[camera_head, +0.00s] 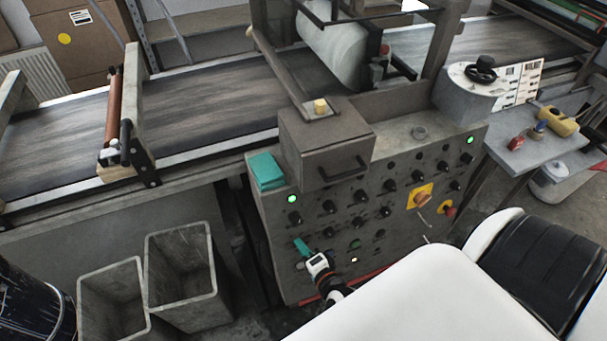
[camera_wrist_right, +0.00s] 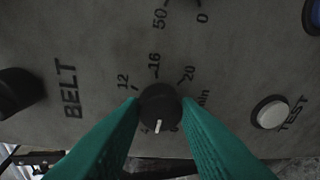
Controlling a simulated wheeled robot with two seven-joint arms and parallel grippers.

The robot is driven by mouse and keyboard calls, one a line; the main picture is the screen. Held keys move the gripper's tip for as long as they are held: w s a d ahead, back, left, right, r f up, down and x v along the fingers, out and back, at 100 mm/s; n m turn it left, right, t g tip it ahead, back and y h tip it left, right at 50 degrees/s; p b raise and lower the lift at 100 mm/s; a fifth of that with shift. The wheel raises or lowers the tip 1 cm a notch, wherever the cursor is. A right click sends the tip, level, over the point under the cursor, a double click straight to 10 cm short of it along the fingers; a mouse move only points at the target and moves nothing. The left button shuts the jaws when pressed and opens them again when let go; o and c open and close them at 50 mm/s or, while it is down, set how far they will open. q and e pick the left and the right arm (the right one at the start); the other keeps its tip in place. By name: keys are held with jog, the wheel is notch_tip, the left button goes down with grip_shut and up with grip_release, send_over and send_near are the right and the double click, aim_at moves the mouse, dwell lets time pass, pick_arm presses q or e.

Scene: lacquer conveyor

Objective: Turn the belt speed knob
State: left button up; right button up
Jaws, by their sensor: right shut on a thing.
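The belt speed knob (camera_wrist_right: 160,104) is black and round, with a white pointer line toward the bottom of the right wrist view. Printed marks 12, 16 and 20 sit above it, and BELT is printed to its left. My right gripper (camera_head: 301,244) is at the lower left of the grey control panel (camera_head: 405,205). Its green fingers (camera_wrist_right: 162,112) are shut on the belt knob, one on each side. They cover part of the dial's lower marks. In the head view I cannot make out the knob behind the fingers. My left gripper is not in view.
Several other black knobs surround the gripper on the panel. A pale TEST button (camera_wrist_right: 270,112) is right of the knob in the wrist view. A teal cloth (camera_head: 266,171) lies above the panel's left side. Two grey bins (camera_head: 181,262) stand on the floor at left.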

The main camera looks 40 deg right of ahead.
jog(key=shift+a+r+n+g+h+p, duration=0.1)
jog(key=shift+n+g+h+p, duration=0.2)
jog(key=shift+n+p, duration=1.1)
jog(key=shift+a+n+g+h+p, duration=0.1)
jog(key=shift+n+g+h+p, duration=0.4)
jog(key=shift+n, duration=1.5)
jog(key=o, duration=1)
jog(key=shift+c, duration=0.2)
jog(key=v, duration=1.2)
jog(key=shift+d+f+p, duration=0.2)
jog(key=shift+p, duration=0.1)
jog(key=shift+s, duration=0.1)
